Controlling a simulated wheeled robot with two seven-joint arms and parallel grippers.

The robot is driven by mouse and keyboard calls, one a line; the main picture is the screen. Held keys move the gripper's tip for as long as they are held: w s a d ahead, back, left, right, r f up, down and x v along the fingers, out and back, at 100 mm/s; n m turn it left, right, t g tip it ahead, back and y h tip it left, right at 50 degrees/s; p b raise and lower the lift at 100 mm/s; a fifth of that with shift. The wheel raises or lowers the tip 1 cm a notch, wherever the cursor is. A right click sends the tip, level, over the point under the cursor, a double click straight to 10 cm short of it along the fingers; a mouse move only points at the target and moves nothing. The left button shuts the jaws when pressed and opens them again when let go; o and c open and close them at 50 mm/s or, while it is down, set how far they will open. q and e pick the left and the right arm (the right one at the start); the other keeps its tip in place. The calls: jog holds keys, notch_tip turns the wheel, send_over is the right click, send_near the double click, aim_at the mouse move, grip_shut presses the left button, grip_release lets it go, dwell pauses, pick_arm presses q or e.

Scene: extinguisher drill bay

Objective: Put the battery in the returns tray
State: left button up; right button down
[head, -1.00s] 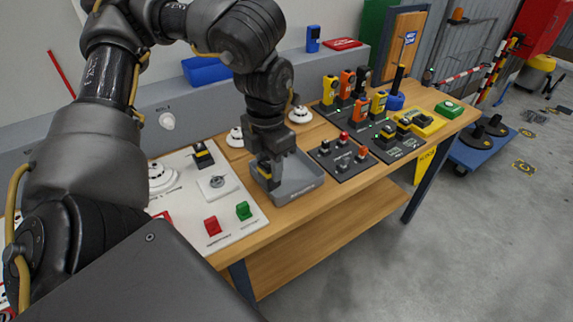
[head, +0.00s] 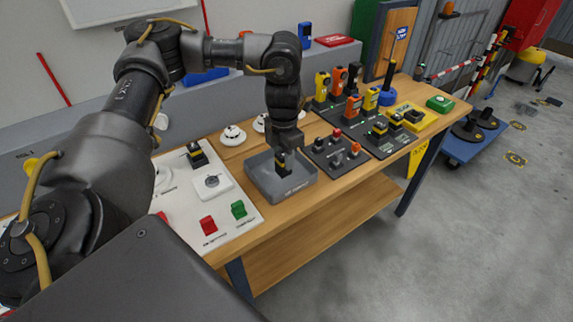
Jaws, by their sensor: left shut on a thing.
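The battery (head: 284,168) is a black block with a yellow band, held upright beneath my left gripper (head: 286,151). My left gripper points down and is shut on it. The grey returns tray (head: 263,190) sits on the wooden bench, directly below and around the battery. The battery's lower part is within the tray's outline; I cannot tell whether it touches the tray floor. My right gripper is not in view.
Dark charger panels (head: 338,157) stand close at the tray's right. White detectors (head: 232,135) sit behind it.

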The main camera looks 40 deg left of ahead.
pick_arm(q)
jog(key=shift+w+a+f, duration=0.15)
jog(key=shift+w+f, duration=0.45)
jog(key=shift+f, duration=0.1)
jog(key=shift+w+a+f, duration=0.1)
jog(key=shift+w+f, duration=0.05)
jog(key=shift+f, duration=1.6)
jog(key=o, duration=1.2)
jog(key=shift+f, duration=0.15)
jog(key=shift+c, duration=0.2)
